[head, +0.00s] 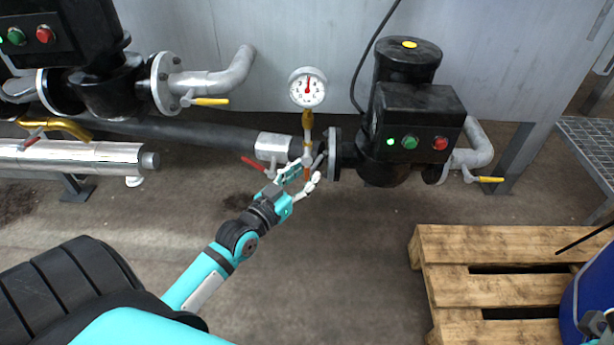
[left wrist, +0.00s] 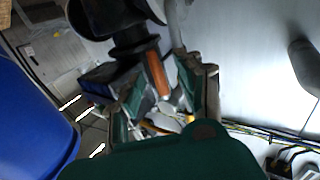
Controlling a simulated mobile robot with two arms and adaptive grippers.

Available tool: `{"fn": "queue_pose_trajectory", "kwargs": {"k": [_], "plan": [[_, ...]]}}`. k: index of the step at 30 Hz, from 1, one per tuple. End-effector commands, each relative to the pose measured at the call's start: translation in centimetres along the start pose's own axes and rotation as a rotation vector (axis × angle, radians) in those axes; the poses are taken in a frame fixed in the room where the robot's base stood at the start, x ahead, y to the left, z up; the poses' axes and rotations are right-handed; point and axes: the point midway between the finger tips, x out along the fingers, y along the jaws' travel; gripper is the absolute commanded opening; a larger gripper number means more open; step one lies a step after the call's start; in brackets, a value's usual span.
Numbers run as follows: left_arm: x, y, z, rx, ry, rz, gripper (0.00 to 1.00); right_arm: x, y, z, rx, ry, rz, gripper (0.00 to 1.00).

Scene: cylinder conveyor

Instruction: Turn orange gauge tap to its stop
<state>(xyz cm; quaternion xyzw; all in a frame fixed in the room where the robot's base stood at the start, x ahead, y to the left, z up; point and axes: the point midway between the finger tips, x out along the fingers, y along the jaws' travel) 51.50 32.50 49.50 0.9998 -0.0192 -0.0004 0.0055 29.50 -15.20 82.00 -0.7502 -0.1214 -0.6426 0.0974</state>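The orange gauge tap (head: 306,173) shows as a small orange lever below the round white pressure gauge (head: 307,88), at the pipe left of the right-hand pump. In the left wrist view the orange tap lever (left wrist: 156,74) stands tilted between my fingers. My left gripper (head: 312,174) is at the tap with its fingers spread, one on each side of the lever. In the left wrist view the left gripper (left wrist: 170,92) looks open, with gaps beside the lever. Contact cannot be told. Only a small part of my right arm shows at the lower right edge.
A red lever (head: 253,163) sits just left of my left gripper. The black pump (head: 412,120) with green and red buttons stands to the right. Yellow levers (head: 211,101) are on other pipes. A wooden pallet (head: 505,243) and blue drum (head: 590,290) stand at lower right.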

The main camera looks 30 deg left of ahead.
Motion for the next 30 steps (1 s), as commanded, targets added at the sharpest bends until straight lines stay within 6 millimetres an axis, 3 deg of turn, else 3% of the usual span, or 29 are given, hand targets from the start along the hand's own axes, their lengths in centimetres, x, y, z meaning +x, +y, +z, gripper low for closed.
{"fn": "queue_pose_trajectory", "kwargs": {"k": [5, 13, 22, 30], "plan": [[1.30, 0.03, -0.01, 0.000, 0.001, 0.000, 0.36, 0.12, -0.02, 0.07, -0.001, 0.012, -0.005, 0.39], [1.42, 0.05, -0.03, 0.000, -0.001, 0.001, 0.36, 0.20, -0.03, 0.07, -0.001, 0.013, -0.006, 0.39], [1.40, 0.04, -0.04, 0.000, 0.000, 0.001, 0.00, 0.20, -0.04, 0.06, -0.001, 0.013, -0.006, 0.39], [1.39, 0.05, -0.02, 0.000, 0.000, 0.001, 0.00, 0.18, -0.04, 0.06, 0.000, 0.012, -0.005, 0.39]]}}
